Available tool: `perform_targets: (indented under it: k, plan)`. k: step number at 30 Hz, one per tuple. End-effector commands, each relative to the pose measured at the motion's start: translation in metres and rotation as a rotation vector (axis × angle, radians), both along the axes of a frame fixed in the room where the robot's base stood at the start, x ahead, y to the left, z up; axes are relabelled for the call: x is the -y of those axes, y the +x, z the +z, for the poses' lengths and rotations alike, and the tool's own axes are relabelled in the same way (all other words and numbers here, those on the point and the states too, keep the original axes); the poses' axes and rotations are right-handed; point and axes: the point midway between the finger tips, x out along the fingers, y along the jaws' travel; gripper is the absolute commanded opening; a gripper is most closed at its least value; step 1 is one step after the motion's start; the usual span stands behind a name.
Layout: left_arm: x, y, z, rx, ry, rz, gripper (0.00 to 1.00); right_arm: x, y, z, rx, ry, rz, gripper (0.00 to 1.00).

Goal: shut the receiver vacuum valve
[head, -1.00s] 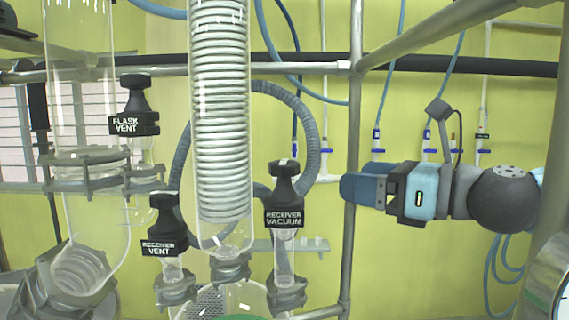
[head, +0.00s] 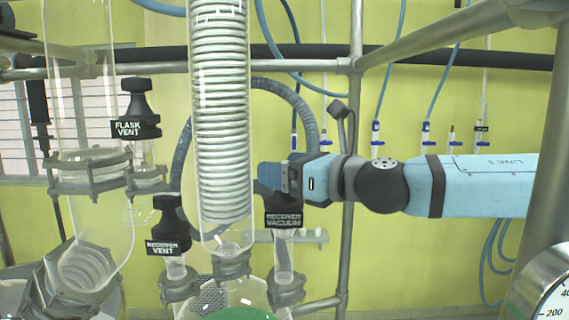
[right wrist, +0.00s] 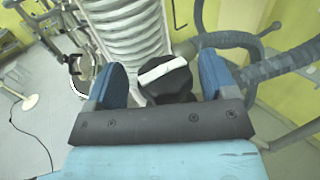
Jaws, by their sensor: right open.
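The receiver vacuum valve (head: 284,219) has a black label collar and stands on a clear glass stem right of the glass coil condenser. My right gripper (head: 268,177) is at the height of its knob and hides the knob in the head view. In the right wrist view the black knob (right wrist: 166,82) with a white bar across its top lies between the two blue fingers of my right gripper (right wrist: 162,86). The fingers are open, with a gap on each side of the knob. My left gripper is not in view.
The coil condenser (head: 220,120) stands close left of the gripper. The receiver vent valve (head: 168,230) and flask vent valve (head: 137,112) are further left. A grey corrugated hose (head: 300,108) and a metal upright (head: 352,130) are near the right arm.

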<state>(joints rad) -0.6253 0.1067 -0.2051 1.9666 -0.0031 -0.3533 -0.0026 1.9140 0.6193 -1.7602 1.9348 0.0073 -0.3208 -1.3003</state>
Motion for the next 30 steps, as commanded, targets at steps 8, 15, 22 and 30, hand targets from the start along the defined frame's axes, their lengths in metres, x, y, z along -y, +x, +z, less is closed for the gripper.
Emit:
perform_targets:
  k: [8, 15, 22, 30]
  plan:
    - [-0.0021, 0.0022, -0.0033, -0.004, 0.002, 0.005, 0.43, -0.0019, 0.0017, -0.0007, 0.000, 0.000, 0.000, 0.78]
    - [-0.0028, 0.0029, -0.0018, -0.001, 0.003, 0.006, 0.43, -0.0017, 0.0014, -0.0005, 0.000, 0.000, 0.000, 0.30]
    - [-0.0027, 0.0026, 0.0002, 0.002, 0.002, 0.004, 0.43, -0.0020, 0.0009, -0.0004, -0.001, -0.001, -0.009, 0.29]
    - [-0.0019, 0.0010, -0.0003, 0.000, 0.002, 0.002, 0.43, -0.0025, 0.0005, -0.0008, -0.001, 0.000, -0.112, 0.29]
